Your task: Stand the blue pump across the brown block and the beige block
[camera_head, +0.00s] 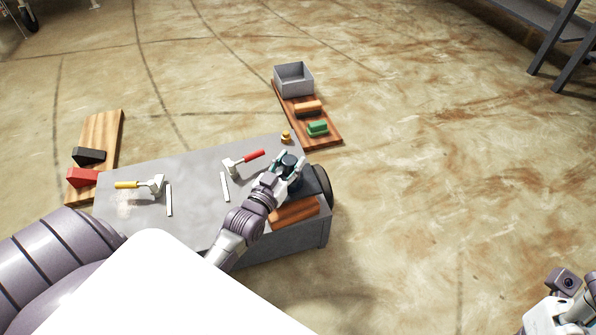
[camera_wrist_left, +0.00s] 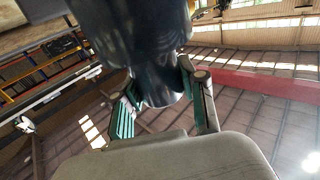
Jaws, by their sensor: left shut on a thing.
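The dark blue pump (camera_head: 319,183) is at the right end of the grey table, partly covered by my left gripper (camera_head: 284,172). The gripper is shut on the pump's dark upright cylinder. In the left wrist view the dark cylinder (camera_wrist_left: 158,85) fills the space between the green-padded fingers (camera_wrist_left: 160,105). A brown block (camera_head: 295,211) lies on the table in front of the pump. I cannot make out the beige block. I cannot tell whether the pump touches a block or the table. My right gripper (camera_head: 572,303) is at the lower right corner, partly cut off, away from the table.
The grey table (camera_head: 200,205) also bears a yellow-handled tool (camera_head: 143,184), a red-handled tool (camera_head: 245,162), two pale strips and a small brass piece (camera_head: 286,136). Wooden boards with blocks and a grey bin (camera_head: 294,79) lie beyond.

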